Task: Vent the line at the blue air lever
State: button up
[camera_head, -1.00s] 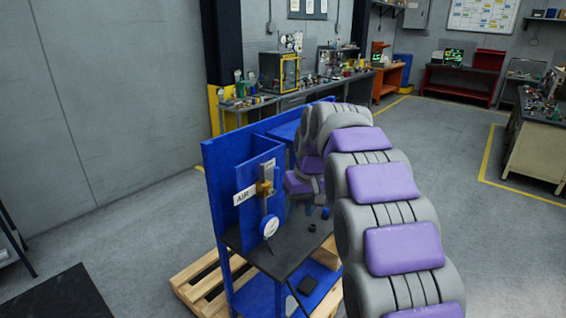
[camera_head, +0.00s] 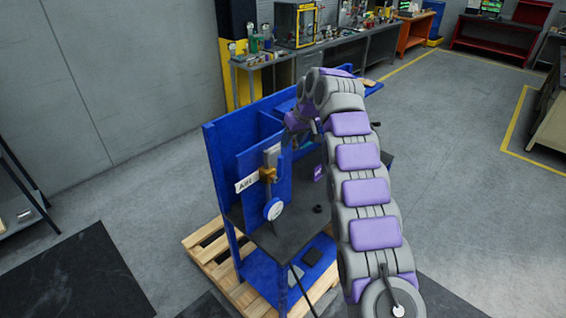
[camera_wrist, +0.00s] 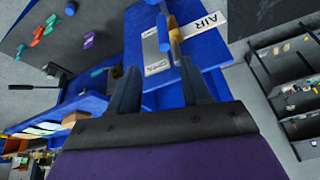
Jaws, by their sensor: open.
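The white AIR label (camera_head: 247,183) is on the blue panel of the workstation, beside a brass valve (camera_head: 267,175). In the wrist view the AIR label (camera_wrist: 207,22) and brass valve (camera_wrist: 175,40) are at the top, and a blue bar (camera_wrist: 162,32), which looks like the lever, is just left of the brass. My gripper (camera_wrist: 158,78) is open and empty, its two dark fingers pointing toward the panel, apart from the valve. In the head view my arm hides most of the gripper.
The workstation's dark tabletop (camera_head: 262,238) stands over a wooden pallet (camera_head: 208,243). In the wrist view, small coloured parts (camera_wrist: 52,25) lie on a dark surface at upper left, and a shelf rack (camera_wrist: 285,75) is at right. Open floor (camera_head: 455,190) lies right of my arm.

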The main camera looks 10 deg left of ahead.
aim_at(279, 166)
jog(key=p+x, duration=0.1)
jog(key=x, duration=1.3)
jog(key=shift+a, duration=0.15)
jog(key=shift+p+x, duration=0.7)
jog(key=shift+x, duration=0.3)
jog(key=shift+w+a+f, duration=0.15)
jog(key=shift+a+f, duration=0.25)
jog(key=shift+d, duration=0.1)
jog(key=shift+d, duration=0.1)
jog(key=c, duration=0.3)
grip_shut()
